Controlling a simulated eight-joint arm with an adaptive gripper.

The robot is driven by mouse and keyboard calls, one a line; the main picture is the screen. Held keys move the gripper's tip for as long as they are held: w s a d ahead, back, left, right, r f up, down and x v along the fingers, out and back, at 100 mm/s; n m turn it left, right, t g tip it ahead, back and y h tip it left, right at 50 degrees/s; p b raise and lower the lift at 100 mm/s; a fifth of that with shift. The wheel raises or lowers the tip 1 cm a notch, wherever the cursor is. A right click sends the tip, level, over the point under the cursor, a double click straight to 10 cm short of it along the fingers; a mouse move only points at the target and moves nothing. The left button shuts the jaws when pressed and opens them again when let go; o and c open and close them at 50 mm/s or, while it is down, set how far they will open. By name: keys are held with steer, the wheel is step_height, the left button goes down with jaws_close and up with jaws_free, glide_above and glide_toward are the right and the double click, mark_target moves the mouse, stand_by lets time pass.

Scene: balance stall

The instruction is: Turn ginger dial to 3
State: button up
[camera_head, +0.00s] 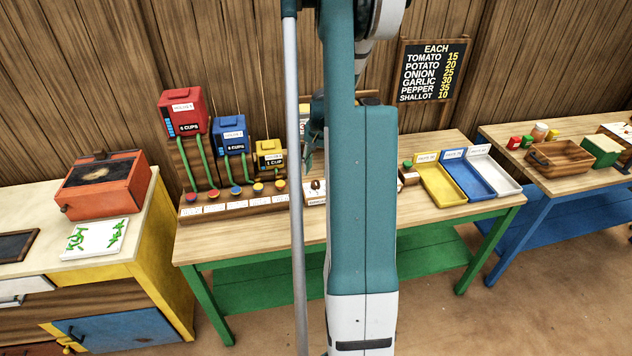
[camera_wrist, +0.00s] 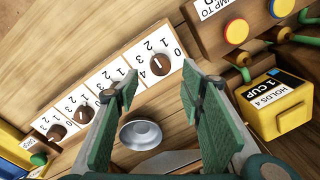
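In the wrist view a row of white dial plates carries brown round knobs with white pointer marks. The dial knob (camera_wrist: 158,65) nearest my gripper lies just beyond and between the fingertips, apart from them. Further knobs (camera_wrist: 82,111) and (camera_wrist: 56,132) run to the lower left; another is mostly behind the left finger. I cannot read a ginger label, so which knob is the ginger dial is unclear. My gripper (camera_wrist: 160,90) is open and empty. In the head view one dial plate (camera_head: 316,188) shows beside my arm, which hides the others.
A round metal dish (camera_wrist: 141,134) lies below the fingers. Red and yellow buttons (camera_wrist: 237,31) and a yellow dispenser (camera_wrist: 280,103) stand at the right. In the head view, yellow, blue and white trays (camera_head: 436,183) sit right of my arm on the green-legged table (camera_head: 250,229).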

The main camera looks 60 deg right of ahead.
mark_target(316, 182)
steer(key=shift+w+f, duration=0.15)
steer(key=shift+f, duration=1.55)
steer(key=shift+w+f, duration=0.15)
steer(key=shift+f, duration=1.55)
steer(key=shift+a, duration=0.1)
steer(key=c, duration=0.9)
